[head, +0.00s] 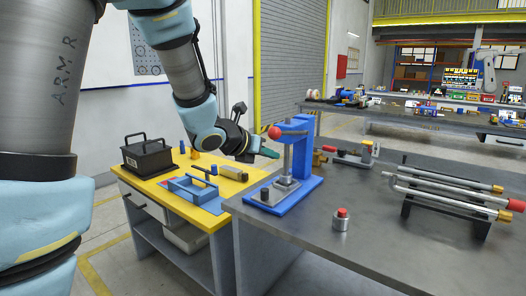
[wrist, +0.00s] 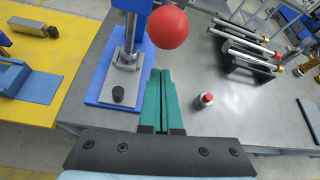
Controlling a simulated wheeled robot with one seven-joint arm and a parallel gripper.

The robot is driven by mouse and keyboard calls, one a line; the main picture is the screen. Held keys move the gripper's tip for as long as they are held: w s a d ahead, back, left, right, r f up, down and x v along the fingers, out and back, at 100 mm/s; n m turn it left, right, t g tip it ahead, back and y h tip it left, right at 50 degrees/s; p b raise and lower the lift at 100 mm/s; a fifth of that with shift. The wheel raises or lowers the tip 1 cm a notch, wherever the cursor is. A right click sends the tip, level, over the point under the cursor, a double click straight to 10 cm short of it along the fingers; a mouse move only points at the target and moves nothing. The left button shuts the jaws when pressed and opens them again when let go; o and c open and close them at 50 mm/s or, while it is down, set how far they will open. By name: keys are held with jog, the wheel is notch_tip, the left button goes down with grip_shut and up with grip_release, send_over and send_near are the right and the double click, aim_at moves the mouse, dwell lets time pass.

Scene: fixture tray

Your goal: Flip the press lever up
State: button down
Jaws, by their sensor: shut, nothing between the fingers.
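The blue press (head: 309,160) stands upright on its blue base at the left end of the grey table. Its lever ends in a red ball knob (head: 274,132), which sticks out to the left, towards my gripper. In the wrist view the red knob (wrist: 168,27) is just beyond the fingertips, slightly right of them. My gripper (head: 274,153) has green fingers, shut and empty, a little below the knob in the head view. The fingers also show in the wrist view (wrist: 161,75). I cannot tell whether they touch the knob; they look apart from it.
A small cylinder with a red top (head: 341,219) stands on the grey table (head: 385,240) right of the press. A rack with metal rods (head: 450,196) lies further right. The yellow table (head: 160,187) at left holds a black box (head: 147,155) and a blue tray (head: 192,188).

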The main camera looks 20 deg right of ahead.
jog(key=shift+w+r+p, duration=0.15)
jog(key=shift+r+p, duration=0.2)
jog(key=shift+r, duration=0.35)
jog(key=shift+w+r+p, duration=0.1)
jog(key=shift+r+p, duration=0.2)
jog(key=shift+r, duration=0.4)
